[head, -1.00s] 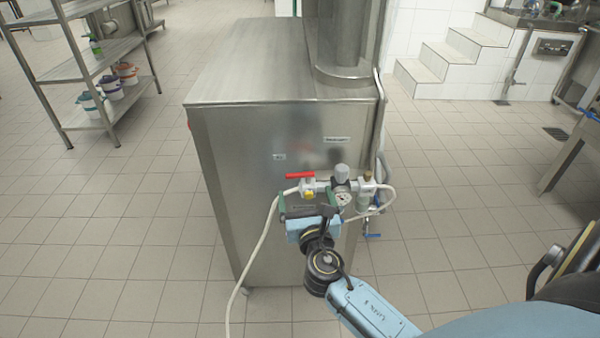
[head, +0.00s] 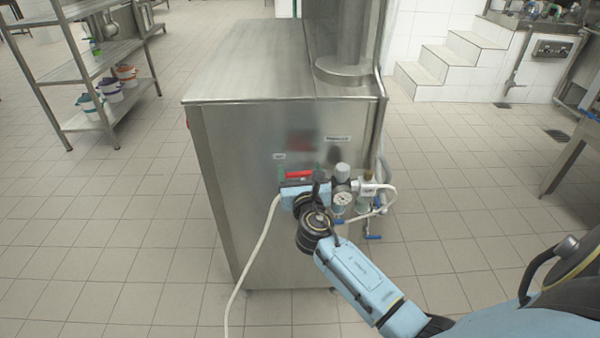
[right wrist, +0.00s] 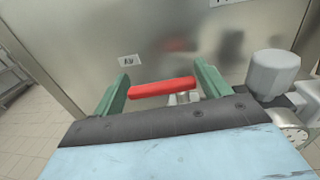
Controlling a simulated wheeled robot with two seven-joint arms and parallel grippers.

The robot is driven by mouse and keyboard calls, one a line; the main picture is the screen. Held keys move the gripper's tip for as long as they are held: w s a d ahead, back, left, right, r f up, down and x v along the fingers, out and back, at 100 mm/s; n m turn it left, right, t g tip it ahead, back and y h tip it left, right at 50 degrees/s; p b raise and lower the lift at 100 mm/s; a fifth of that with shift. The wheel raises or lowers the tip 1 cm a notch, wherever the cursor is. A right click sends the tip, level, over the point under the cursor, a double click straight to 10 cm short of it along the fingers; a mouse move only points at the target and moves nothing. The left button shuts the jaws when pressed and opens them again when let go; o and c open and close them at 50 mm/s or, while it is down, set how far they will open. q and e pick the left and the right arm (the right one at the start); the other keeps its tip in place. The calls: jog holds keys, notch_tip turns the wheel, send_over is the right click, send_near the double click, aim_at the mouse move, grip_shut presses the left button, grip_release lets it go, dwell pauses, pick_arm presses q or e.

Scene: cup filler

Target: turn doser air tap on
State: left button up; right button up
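The air tap's red handle (head: 299,174) lies level on the front of the steel machine, above my right gripper in the head view. In the right wrist view the red handle (right wrist: 162,88) lies crosswise between the two green fingers of my right gripper (right wrist: 158,82). The fingers are spread wide, one near each end of the handle. A small gap shows at the left; at the right I cannot tell whether it touches. The tap body is mostly hidden behind my gripper. My left gripper is in neither view.
A pressure gauge (head: 342,197) and a grey regulator knob (right wrist: 272,72) sit just right of the handle. A white hose (head: 256,250) hangs to the floor. The steel machine (head: 250,62) fills the middle. A shelf rack (head: 85,70) stands left; tiled floor is free on both sides.

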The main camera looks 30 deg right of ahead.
jog(key=c, duration=0.6)
jog(key=shift+m+g+h, duration=0.3)
jog(key=shift+m+h, duration=0.1)
jog(key=shift+h, duration=0.2)
jog(key=shift+w, duration=0.1)
jog(key=shift+m+g+h, duration=0.3)
jog(key=shift+g+h, duration=0.1)
jog(key=shift+h, duration=0.1)
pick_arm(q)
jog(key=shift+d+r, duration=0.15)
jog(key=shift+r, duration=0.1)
pick_arm(e)
jog(key=o, duration=1)
